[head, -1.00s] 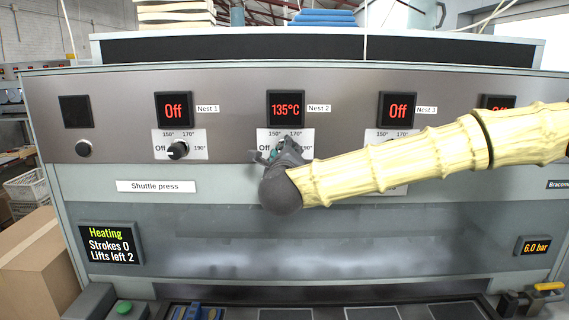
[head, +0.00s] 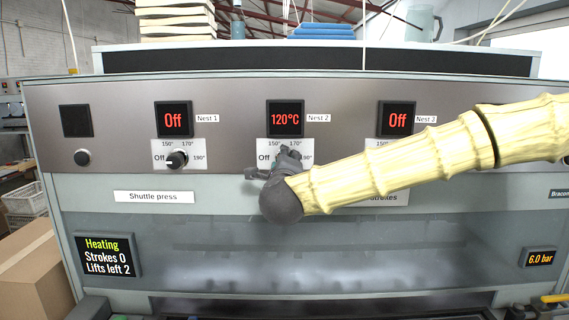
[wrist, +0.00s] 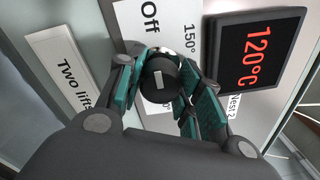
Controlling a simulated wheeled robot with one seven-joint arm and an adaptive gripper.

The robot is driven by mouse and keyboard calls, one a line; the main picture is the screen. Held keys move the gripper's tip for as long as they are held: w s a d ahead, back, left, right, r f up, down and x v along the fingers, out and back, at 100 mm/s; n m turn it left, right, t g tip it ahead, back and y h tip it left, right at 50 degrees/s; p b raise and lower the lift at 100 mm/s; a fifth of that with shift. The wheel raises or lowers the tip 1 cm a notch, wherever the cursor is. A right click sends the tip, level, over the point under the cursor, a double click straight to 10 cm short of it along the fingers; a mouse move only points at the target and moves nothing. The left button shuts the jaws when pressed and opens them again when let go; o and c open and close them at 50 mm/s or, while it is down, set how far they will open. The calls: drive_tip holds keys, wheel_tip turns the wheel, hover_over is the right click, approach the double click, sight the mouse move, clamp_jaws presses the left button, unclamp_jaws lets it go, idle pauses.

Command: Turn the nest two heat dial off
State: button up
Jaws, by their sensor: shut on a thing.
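The Nest 2 heat dial is a round black knob (wrist: 160,78) with a white pointer mark, seen in the wrist view. My gripper (wrist: 160,90) has its teal-padded fingers shut on the knob, one on each side. In the head view my gripper (head: 277,163) covers most of the dial plate, and the knob is hidden behind it. The Nest 2 display (head: 286,119) reads 120°C in red; it also shows in the wrist view (wrist: 262,54). The word Off (wrist: 150,16) is printed on the dial plate beside the knob.
The Nest 1 dial (head: 177,159) is to the left, its display (head: 173,119) reading Off. The Nest 3 display (head: 397,119) also reads Off; my arm partly covers its dial plate. A status screen (head: 108,255) reads Heating, Strokes 0, Lifts left 2.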

drive_tip(key=o, duration=1)
drive_tip(key=shift+o, duration=0.2)
drive_tip(key=s, duration=1.2)
drive_tip(key=shift+f, duration=0.2)
drive_tip(key=shift+a+f, duration=0.1)
